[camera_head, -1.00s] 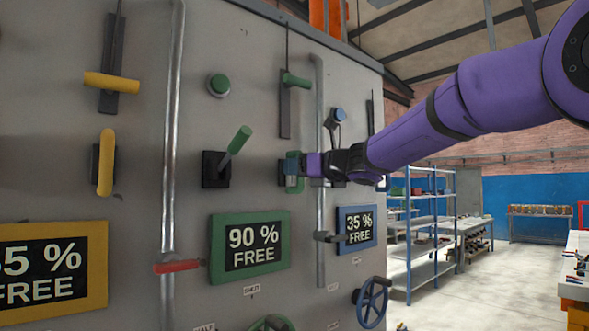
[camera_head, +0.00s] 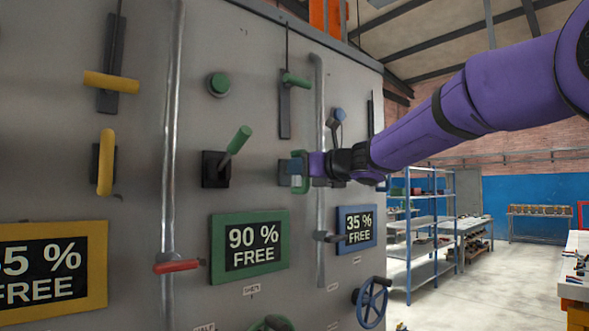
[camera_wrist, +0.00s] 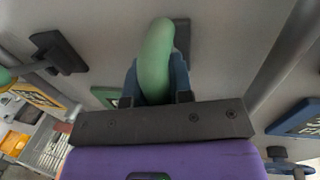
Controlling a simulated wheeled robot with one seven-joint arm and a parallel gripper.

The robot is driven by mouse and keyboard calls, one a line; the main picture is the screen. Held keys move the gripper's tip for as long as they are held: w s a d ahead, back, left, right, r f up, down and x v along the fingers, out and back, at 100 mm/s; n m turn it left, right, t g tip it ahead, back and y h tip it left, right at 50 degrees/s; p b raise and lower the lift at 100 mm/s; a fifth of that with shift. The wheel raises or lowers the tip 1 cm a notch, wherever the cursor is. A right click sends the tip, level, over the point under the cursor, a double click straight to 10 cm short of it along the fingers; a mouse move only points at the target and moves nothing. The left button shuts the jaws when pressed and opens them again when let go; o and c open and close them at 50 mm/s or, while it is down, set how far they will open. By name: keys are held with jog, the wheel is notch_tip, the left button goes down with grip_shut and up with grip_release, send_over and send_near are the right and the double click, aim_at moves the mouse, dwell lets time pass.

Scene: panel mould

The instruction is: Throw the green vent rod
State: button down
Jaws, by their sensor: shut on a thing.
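My gripper (camera_head: 300,171) is at the panel, shut on a green curved handle (camera_wrist: 156,62). In the wrist view the handle stands between my blue fingers, and its lower end is hidden by them. In the head view the green handle (camera_head: 299,184) shows partly around the fingers, beside a dark mount (camera_head: 283,172). A green straight lever (camera_head: 238,140) sticks out of a black box left of my gripper. A green crossbar (camera_head: 297,80) sits on a dark vertical slot above my gripper. I cannot tell from labels which green part is the vent rod.
A vertical pipe (camera_head: 320,100) runs close to my gripper. The green-framed display (camera_head: 250,240) reads 90 % free, and the blue-framed one (camera_head: 357,230) 35 % free. A blue handwheel (camera_head: 372,301) is below. Blue shelving (camera_head: 408,240) stands behind the arm at right.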

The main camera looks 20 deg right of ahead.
jog(key=v, duration=0.5)
jog(key=shift+s+a, duration=0.35)
jog(key=c, duration=1)
grip_release()
jog(key=shift+s, duration=0.15)
jog(key=shift+d, duration=0.1)
jog(key=v, duration=1)
jog(key=shift+s+d, duration=0.2)
jog(key=shift+s, duration=0.15)
